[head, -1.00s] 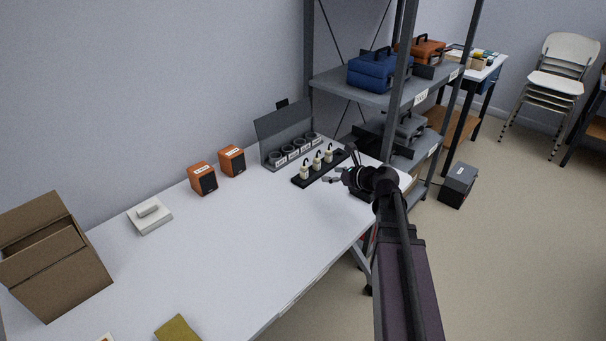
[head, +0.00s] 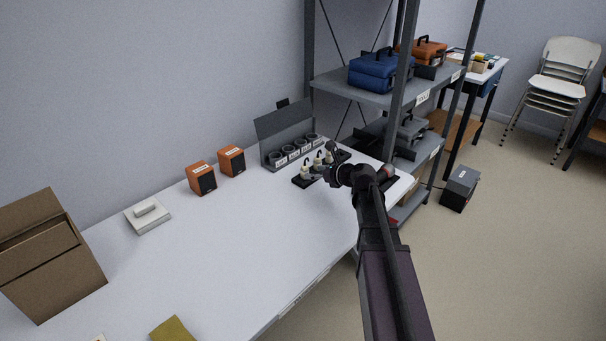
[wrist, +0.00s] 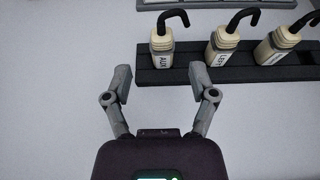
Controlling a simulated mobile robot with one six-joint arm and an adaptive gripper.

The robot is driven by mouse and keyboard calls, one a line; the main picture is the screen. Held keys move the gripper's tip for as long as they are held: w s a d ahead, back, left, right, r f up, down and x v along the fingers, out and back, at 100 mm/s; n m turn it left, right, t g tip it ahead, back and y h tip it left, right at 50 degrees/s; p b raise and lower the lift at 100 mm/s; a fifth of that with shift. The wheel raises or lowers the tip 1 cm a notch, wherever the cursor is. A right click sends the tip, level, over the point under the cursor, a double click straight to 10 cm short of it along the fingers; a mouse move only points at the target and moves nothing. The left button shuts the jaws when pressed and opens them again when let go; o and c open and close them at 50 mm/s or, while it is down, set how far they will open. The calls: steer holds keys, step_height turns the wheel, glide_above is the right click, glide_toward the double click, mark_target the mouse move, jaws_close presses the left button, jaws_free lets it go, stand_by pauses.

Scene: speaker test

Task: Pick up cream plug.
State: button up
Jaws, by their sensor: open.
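Three cream plugs stand upright in a black rack (wrist: 185,70), each with a black hooked cable on top. In the head view, my gripper (head: 318,174) partly covers the rack and the plugs.
A grey panel with several labelled round sockets (head: 290,153) stands behind the rack. Two orange speakers (head: 201,178), a white device (head: 147,216) and a cardboard box (head: 48,255) are on the white table (head: 215,255). A metal shelf (head: 400,92) stands to the right.

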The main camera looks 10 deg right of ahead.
mark_target(307, 170)
steer(key=shift+b+x, duration=0.9)
steer(key=shift+x, duration=1.75)
steer(key=shift+r, duration=0.1)
steer(key=shift+d, duration=0.1)
jaws_close()
